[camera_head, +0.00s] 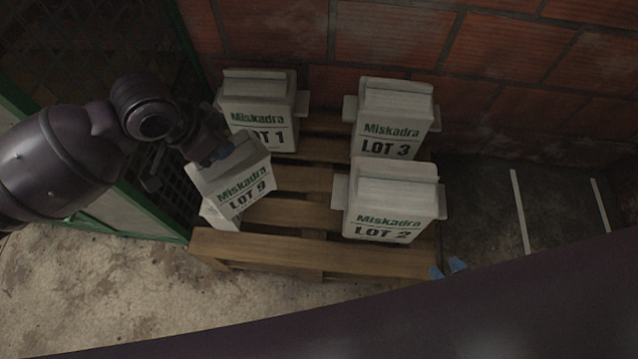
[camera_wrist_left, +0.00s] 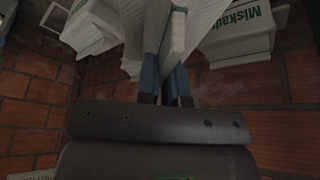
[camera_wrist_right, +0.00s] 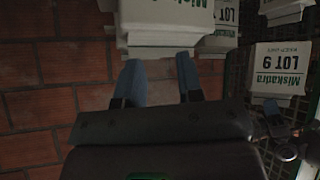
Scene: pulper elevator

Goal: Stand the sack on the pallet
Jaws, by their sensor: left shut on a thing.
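The white sack marked LOT 9 (camera_head: 238,185) is at the pallet's left front, tilted. My left gripper (camera_head: 213,150) is shut on its upper end; in the left wrist view the blue fingers (camera_wrist_left: 164,75) pinch a pale flap (camera_wrist_left: 173,40). I cannot tell if the sack's base rests on the wood. The wooden pallet (camera_head: 310,254) lies against the brick wall. My right gripper (camera_head: 447,268) shows only blue fingertips at the pallet's right front corner. In the right wrist view its fingers (camera_wrist_right: 158,65) are apart and empty, with a white sack beyond them.
On the pallet, LOT 1 (camera_head: 258,110) stands back left, LOT 3 (camera_head: 390,120) back right and LOT 2 (camera_head: 392,200) front right. A green-framed mesh panel (camera_head: 150,205) runs close along the left side. Slats between the sacks are bare.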

